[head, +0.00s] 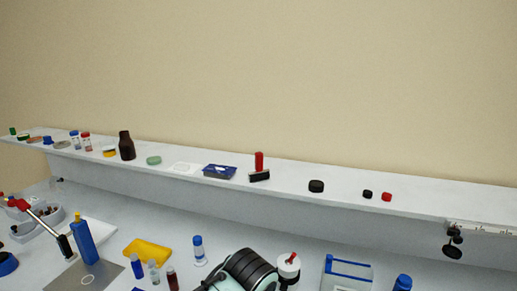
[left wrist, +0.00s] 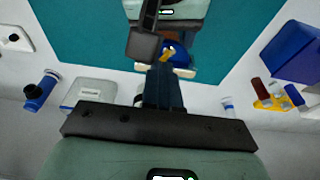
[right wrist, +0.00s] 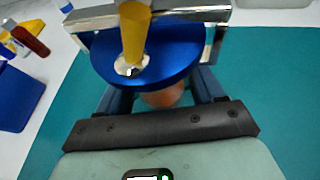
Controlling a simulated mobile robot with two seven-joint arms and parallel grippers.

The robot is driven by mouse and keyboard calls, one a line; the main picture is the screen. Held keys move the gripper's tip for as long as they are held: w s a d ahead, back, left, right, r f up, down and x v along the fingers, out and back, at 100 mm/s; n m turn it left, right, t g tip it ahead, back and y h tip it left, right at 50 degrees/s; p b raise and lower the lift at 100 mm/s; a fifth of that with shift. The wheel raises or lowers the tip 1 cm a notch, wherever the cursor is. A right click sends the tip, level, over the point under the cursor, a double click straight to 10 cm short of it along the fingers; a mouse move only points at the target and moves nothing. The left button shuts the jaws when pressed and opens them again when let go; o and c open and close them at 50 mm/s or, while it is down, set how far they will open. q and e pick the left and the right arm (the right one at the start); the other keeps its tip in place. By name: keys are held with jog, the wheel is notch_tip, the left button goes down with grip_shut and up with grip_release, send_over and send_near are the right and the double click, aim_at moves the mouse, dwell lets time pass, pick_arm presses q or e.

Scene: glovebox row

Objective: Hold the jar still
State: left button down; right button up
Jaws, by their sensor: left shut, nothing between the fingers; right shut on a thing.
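In the right wrist view a broad blue disc (right wrist: 150,52), like a lid, covers much of the space before my right gripper (right wrist: 160,88). An orange-brown round body (right wrist: 163,97), which looks like the jar, shows just under it between the dark fingers; the grip itself is mostly hidden. A yellow upright piece (right wrist: 134,38) stands over the disc. My left gripper (left wrist: 160,72) is shut and empty, its fingers pointing toward the same blue and yellow things (left wrist: 172,52) in the left wrist view. Contact there cannot be told.
A teal mat (left wrist: 85,40) lies under the work. A blue block (left wrist: 292,50), a yellow rack (left wrist: 272,103) and a blue-bodied vial (left wrist: 40,92) stand around it. In the head view a long shelf (head: 290,175) holds small bottles and caps, with a yellow tray (head: 147,250) below.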

pick_arm(q)
jog(key=shift+w+a, duration=0.2)
jog(key=shift+a, duration=0.2)
jog(key=shift+w+a, duration=0.15)
jog(key=shift+a, duration=0.35)
jog(key=shift+w+a, duration=0.25)
jog(key=shift+a, duration=0.1)
dwell(0.5)
jog(key=shift+s+a, duration=0.1)
jog(key=w+v, duration=0.1)
jog(key=v, duration=0.5)
dwell(0.5)
jog(key=shift+s+d+r, duration=0.1)
jog(key=shift+s+d, duration=0.05)
jog(key=shift+d, duration=0.05)
